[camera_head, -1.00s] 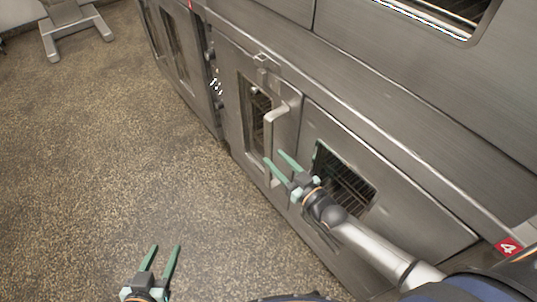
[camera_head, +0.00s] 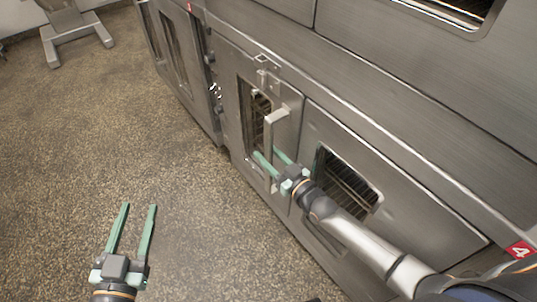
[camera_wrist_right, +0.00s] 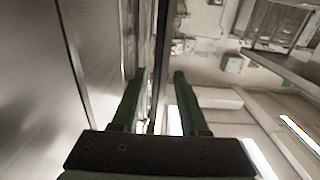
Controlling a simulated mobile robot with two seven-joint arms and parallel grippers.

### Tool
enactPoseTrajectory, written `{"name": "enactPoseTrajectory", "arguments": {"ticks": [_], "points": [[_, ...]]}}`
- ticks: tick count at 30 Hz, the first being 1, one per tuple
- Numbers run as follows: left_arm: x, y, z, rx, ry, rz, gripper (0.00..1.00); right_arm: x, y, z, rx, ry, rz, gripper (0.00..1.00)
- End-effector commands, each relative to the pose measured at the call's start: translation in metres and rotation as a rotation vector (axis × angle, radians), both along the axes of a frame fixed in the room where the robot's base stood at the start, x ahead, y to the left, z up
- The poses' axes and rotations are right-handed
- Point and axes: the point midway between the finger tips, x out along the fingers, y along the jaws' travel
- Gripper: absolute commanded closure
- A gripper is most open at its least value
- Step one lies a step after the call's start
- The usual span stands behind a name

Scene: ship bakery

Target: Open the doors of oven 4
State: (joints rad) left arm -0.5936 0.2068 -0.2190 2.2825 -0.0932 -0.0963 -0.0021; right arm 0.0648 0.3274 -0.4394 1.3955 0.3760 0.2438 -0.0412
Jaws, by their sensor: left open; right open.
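Oven 4 has a red "4" label (camera_head: 519,250) at the right. Its two steel doors are shut: the left door (camera_head: 228,100) has a narrow window, and the right door (camera_head: 420,215) has a wider window with racks behind it. A vertical bar handle (camera_head: 270,135) stands on the left door near the seam. My right gripper (camera_head: 267,158) is open at the lower half of this handle, its fingertips seeming to lie either side of the bar; contact is unclear. In the right wrist view the open fingers (camera_wrist_right: 160,85) flank a dark upright edge. My left gripper (camera_head: 140,206) is open and empty over the floor.
Another oven (camera_head: 172,60) with a red label continues at the far left. A grey metal stand (camera_head: 75,35) is at the back left. The speckled floor (camera_head: 120,130) before the ovens is clear.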

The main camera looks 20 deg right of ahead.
Motion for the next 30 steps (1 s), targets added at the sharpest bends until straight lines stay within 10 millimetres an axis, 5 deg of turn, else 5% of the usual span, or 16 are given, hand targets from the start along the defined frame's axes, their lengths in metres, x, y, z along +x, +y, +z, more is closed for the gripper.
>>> {"name": "enactPoseTrajectory", "arguments": {"ticks": [13,30], "points": [[0.0002,0.0002,0.0000,0.000,0.001,0.000,0.50,-0.0003,-0.0001,0.0000,0.000,0.000,0.000,1.00],[0.0001,0.0000,-0.0003,-0.001,0.001,0.000,0.50,-0.0005,-0.0002,-0.0003,0.000,0.000,0.000,1.00]]}}
